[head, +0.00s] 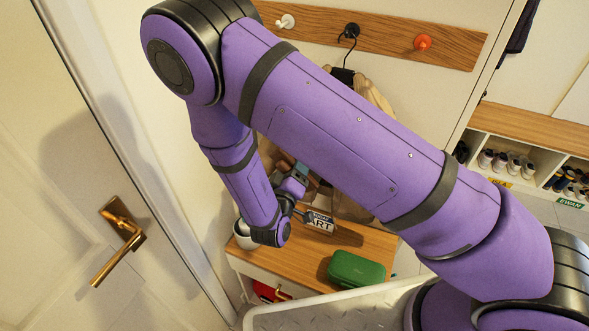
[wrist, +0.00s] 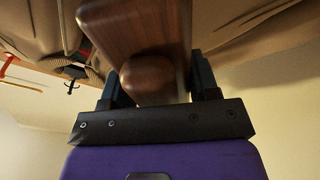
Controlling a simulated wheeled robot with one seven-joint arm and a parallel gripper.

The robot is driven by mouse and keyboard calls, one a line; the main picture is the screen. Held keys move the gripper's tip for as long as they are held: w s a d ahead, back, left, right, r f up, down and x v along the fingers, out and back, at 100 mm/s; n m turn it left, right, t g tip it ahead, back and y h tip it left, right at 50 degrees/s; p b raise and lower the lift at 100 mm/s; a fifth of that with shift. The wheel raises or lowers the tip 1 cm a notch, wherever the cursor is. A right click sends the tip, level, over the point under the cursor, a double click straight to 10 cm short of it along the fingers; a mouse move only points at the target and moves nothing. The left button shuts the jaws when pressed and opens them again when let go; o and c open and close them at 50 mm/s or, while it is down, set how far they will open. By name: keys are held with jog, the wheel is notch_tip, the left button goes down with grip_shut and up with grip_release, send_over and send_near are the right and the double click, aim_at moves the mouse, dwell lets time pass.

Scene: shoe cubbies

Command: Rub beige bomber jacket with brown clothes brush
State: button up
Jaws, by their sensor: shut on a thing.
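The beige bomber jacket (head: 372,95) hangs on a black hanger from the dark middle hook, largely hidden behind my purple arm in the head view. In the wrist view its beige cloth (wrist: 240,25) fills the top. My gripper (head: 298,185) is in front of the jacket's lower part, above the bench. In the wrist view its two dark fingers are shut on the brown clothes brush (wrist: 140,28), whose wood shows between them. The brush's far end reaches up to the cloth; I cannot tell whether it touches. The bristles are not visible.
A wall rail (head: 390,42) carries hooks. A door with a brass handle (head: 120,235) is at left, shoe cubbies (head: 510,165) at right.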

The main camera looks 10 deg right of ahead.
jog(key=shift+d+f+x, duration=0.1)
jog(key=shift+x, duration=1)
jog(key=shift+d+f+x, duration=0.15)
jog(key=shift+x, duration=0.9)
dwell(0.6)
jog(key=shift+s, duration=0.1)
jog(key=shift+r, duration=3.7)
notch_tip(320, 180, down, 7)
jog(key=shift+w+f, duration=0.2)
jog(key=shift+w, duration=0.1)
dwell(1.3)
